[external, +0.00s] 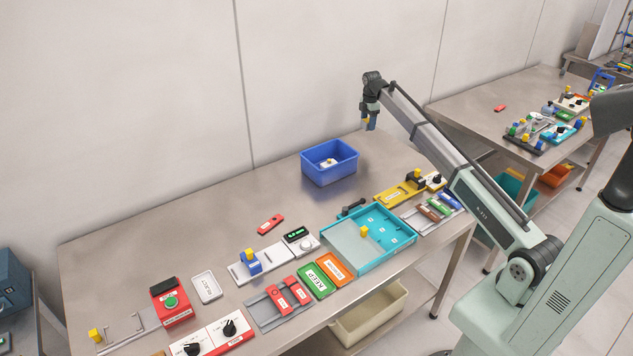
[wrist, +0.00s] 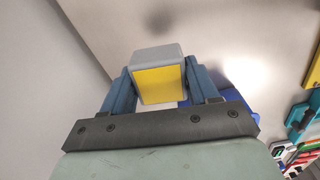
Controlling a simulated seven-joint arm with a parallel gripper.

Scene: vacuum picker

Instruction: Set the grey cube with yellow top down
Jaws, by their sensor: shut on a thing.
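The grey cube with yellow top (wrist: 158,83) is between the two blue fingers of my gripper (wrist: 160,88) in the wrist view, its yellow face turned to the camera. My gripper is shut on it. In the external view my gripper (external: 370,124) hangs above the back part of the steel table, to the right of the blue bin (external: 329,173). The cube is too small to make out clearly there. The blue bin also shows partly behind my gripper in the wrist view (wrist: 240,104).
The blue bin holds a small white and yellow item. A turquoise tray (external: 384,258), a yellow panel (external: 399,194), a green KEEP plate (external: 319,281) and a red button box (external: 171,301) stand along the front. The table's back left (external: 190,225) is bare.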

